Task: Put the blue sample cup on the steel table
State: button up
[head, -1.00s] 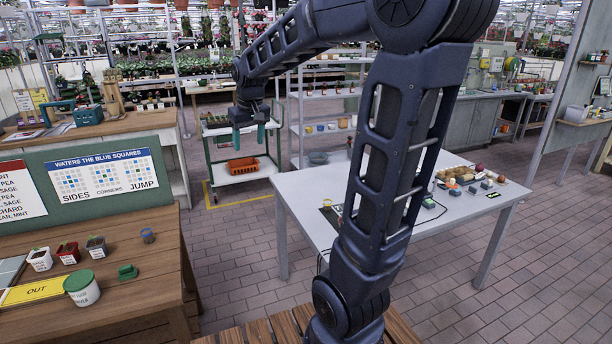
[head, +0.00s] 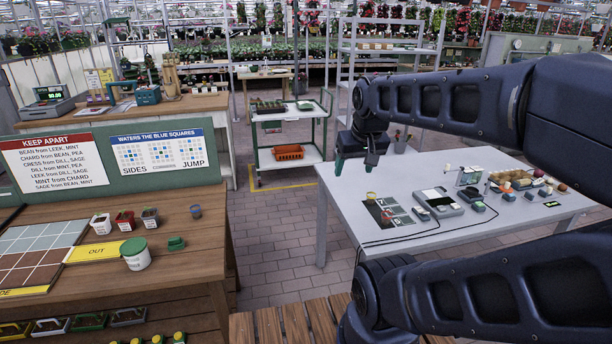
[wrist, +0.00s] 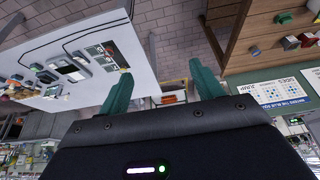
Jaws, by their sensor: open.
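The blue sample cup (head: 195,210) is small and stands on the wooden bench (head: 190,265) at left, right of the potted seedlings. It also shows as a small dark shape in the wrist view (wrist: 255,50). The steel table (head: 345,215) is the pale grey one at right; it also shows at upper left in the wrist view (wrist: 110,25). My gripper (head: 355,163) has teal fingers, open and empty, in the air near the steel table's left far corner, well apart from the cup. The open fingers also show in the wrist view (wrist: 160,74).
A yellow cup (head: 371,196), a dark printed mat (head: 388,213), a scale (head: 438,202) and several small items lie on the steel table. A white tub with a green lid (head: 135,254) and a green block (head: 176,243) stand near the blue cup.

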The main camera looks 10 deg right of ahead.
dwell(0.3)
jog(key=w+a+r+m+g, duration=0.1)
jog(key=w+a, duration=0.3)
jog(key=w, duration=0.5)
jog(key=w+a+r+m, duration=0.1)
jog(key=w+a+m, duration=0.1)
jog(key=w+a, duration=0.5)
jog(key=w+a+r+m+g, duration=0.1)
jog(key=w+a, duration=0.1)
jog(key=w, duration=0.9)
jog(key=m+g+h, duration=0.1)
jog(key=m, duration=0.4)
send_over(195, 209)
jog(key=s, duration=0.2)
notch_tip(195, 209, down, 36)
jog(key=shift+w+d+r, duration=0.1)
jog(key=shift+d+r, duration=0.05)
jog(key=shift+r, duration=0.05)
jog(key=shift+n, duration=0.3)
jog(key=shift+d+f, duration=0.15)
jog(key=shift+f, duration=2.55)
jog(key=c, duration=1.2)
